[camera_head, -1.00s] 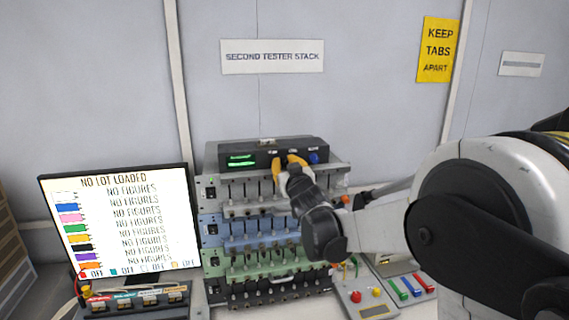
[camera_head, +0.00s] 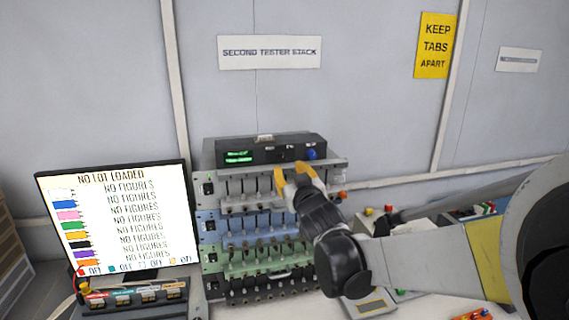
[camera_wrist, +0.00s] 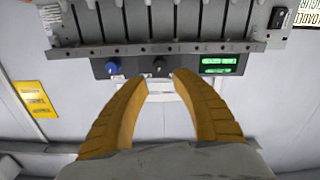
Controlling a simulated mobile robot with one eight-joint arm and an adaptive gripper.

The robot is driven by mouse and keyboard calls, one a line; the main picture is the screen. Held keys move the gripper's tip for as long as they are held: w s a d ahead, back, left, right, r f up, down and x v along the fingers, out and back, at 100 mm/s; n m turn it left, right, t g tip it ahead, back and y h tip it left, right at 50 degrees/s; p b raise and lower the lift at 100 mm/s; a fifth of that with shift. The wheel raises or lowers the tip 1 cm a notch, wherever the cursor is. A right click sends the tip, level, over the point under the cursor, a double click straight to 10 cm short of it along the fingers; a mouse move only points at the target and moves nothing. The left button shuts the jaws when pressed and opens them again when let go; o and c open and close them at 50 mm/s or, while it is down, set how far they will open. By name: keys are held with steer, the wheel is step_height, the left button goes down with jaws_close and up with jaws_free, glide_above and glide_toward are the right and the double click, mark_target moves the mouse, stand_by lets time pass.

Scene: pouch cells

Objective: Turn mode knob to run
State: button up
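The black tester unit (camera_head: 262,151) sits on top of the stack, with a green lit display (camera_head: 238,157) at its left. A blue knob (camera_head: 311,154) is at its right end; it also shows in the wrist view (camera_wrist: 113,67). A dark knob (camera_wrist: 160,66) sits between the blue knob and the display in the wrist view. I cannot read the labels that would tell which is the mode knob. My gripper (camera_head: 292,170) is open and empty, its yellow fingers just below and in front of the unit. In the wrist view the dark knob lies ahead, between the fingertips, apart from them.
Below the unit are grey, blue and green channel racks (camera_head: 250,225) with rows of clips. A monitor (camera_head: 120,220) reading "NO LOT LOADED" stands at left, with a switch box (camera_head: 135,300) before it. A control box (camera_head: 370,304) is at lower right.

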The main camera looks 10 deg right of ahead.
mark_target(282, 159)
steer(key=s, duration=0.3)
steer(key=shift+s, duration=0.15)
steer(key=shift+o, duration=1.4)
steer(key=w+m+b, duration=0.1)
steer(key=w, duration=0.2)
steer(key=w+m+b, duration=0.1)
steer(key=w, duration=0.3)
steer(key=w+m+b, duration=0.1)
steer(key=w, duration=0.3)
steer(key=shift+w+m, duration=0.2)
steer(key=shift+m, duration=0.1)
steer(key=shift+c, duration=0.6)
